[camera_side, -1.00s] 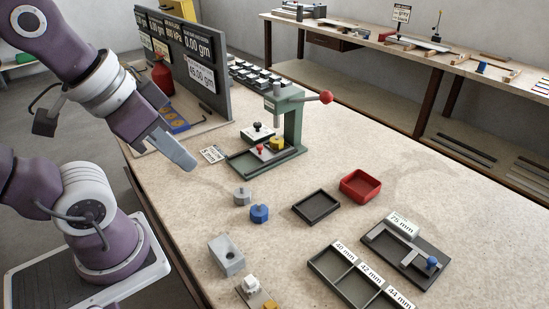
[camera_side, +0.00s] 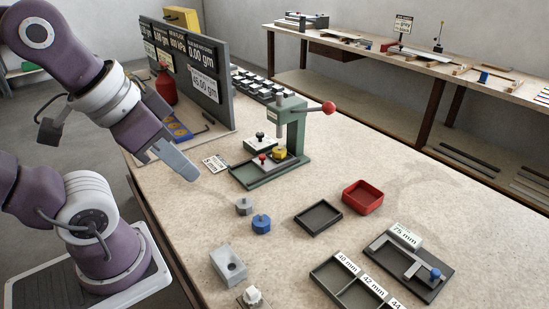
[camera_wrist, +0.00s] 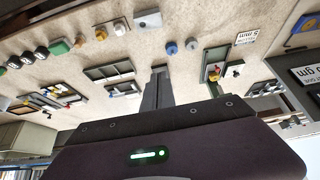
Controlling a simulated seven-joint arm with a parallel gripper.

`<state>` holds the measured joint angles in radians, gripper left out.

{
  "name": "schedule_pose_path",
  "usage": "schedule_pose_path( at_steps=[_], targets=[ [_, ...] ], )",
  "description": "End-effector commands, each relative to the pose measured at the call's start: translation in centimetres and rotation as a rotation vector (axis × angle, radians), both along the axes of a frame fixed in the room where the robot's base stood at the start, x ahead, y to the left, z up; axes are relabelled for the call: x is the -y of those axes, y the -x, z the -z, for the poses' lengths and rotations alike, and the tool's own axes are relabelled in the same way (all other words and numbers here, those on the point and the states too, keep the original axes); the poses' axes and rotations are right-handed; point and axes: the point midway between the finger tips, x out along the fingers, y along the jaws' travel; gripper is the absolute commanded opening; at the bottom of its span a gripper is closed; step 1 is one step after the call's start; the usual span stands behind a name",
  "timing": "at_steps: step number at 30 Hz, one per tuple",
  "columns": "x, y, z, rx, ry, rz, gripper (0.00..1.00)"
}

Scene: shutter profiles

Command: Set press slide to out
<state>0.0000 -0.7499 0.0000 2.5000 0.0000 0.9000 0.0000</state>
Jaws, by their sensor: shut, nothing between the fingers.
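The green press (camera_side: 295,132) stands on the bench with a red ball on its lever. Its slide (camera_side: 267,163), a small plate with a red knob (camera_side: 262,157), sits in the base track. A yellow part (camera_side: 280,153) is at the slide's far end, under the ram. The track's near-left end (camera_side: 245,177) is bare. My gripper (camera_side: 196,177) is shut and empty, above the bench to the left of the press and apart from it. In the wrist view, my fingers (camera_wrist: 160,70) are together and the press (camera_wrist: 215,60) is to their right.
A block with a black knob (camera_side: 260,143) stands just behind the slide. A grey part (camera_side: 244,206) and a blue part (camera_side: 261,224) stand in front of the press. A dark tray (camera_side: 318,217) and a red tray (camera_side: 362,197) lie to the right. A display board (camera_side: 205,85) stands behind.

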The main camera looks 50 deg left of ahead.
Motion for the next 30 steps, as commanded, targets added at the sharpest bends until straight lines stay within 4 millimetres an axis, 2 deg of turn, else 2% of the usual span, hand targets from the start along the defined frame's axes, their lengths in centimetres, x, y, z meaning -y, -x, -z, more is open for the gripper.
schedule_pose_path(
  at_steps=[3, 5, 8, 9, 11, 12, 13, 15, 18, 19, 21, 24, 30],
  targets=[
    [0.0, 0.0, 0.0, 0.0, 0.0, 0.0, 0.02],
    [-0.1, -0.2, -0.1, -0.002, 0.003, -0.005, 0.14],
    [-0.8, -3.1, -0.5, -0.022, 0.032, -0.072, 0.33],
    [-1.5, -5.3, -0.6, -0.034, 0.051, -0.123, 0.41],
    [-3.2, -9.4, -0.3, -0.053, 0.079, -0.222, 0.41],
    [-4.7, -12.2, 0.4, -0.062, 0.093, -0.295, 0.41],
    [-5.9, -14.3, 1.2, -0.069, 0.101, -0.349, 0.41],
    [-9.1, -18.8, 3.6, -0.081, 0.105, -0.471, 0.41],
    [-13.8, -23.4, 8.0, -0.092, 0.088, -0.621, 0.41],
    [-15.0, -24.4, 9.3, -0.093, 0.081, -0.656, 0.41],
    [-17.4, -26.0, 12.0, -0.094, 0.062, -0.72, 0.41],
    [-19.6, -27.1, 14.5, -0.093, 0.044, -0.771, 0.41],
    [-20.9, -28.0, 17.5, -0.096, 0.038, -0.789, 0.41]
  ],
)
